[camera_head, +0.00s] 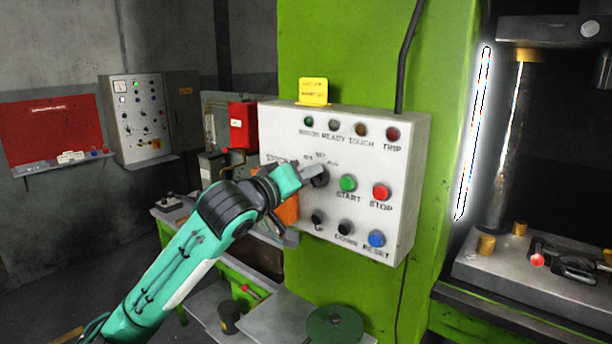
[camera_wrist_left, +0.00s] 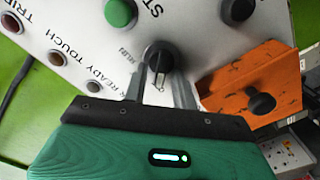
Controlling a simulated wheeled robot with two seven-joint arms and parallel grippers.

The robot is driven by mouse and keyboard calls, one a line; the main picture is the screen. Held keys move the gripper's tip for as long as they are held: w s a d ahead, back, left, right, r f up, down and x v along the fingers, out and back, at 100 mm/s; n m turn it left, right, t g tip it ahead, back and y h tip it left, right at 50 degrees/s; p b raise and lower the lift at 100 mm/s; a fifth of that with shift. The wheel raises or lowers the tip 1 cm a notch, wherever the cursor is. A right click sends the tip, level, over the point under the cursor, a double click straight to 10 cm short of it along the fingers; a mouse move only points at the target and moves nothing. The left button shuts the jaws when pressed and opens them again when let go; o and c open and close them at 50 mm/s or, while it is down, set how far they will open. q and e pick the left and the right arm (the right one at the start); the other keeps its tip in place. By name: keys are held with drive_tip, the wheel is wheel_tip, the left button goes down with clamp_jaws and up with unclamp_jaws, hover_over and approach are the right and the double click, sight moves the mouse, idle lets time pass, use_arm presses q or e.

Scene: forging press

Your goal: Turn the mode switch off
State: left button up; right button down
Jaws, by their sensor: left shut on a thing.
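The mode switch (camera_head: 320,177) is a black rotary knob on the white control panel (camera_head: 285,128), below the row of lamps and left of the green START button. It shows in the left wrist view as a round black knob (camera_wrist_left: 159,54) with a ridge across it. My left gripper (camera_head: 312,172) has its fingers at the knob, and the wrist view (camera_wrist_left: 160,82) shows one finger on each side of its ridge, shut on it. The small labels around the knob are partly hidden by the fingers. My right gripper is in neither view.
Beside the switch are the green START button (camera_head: 348,183) and red STOP button (camera_head: 382,191). Black buttons and a blue RESET button (camera_head: 376,238) sit below. An orange box (camera_wrist_left: 250,85) stands close to the gripper. The green press column (camera_head: 447,110) is behind the panel.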

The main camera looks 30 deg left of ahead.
use_arm(q)
drive_tip(key=shift+n, duration=0.5)
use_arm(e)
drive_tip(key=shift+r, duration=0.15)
use_arm(q)
drive_tip(key=o, duration=0.6)
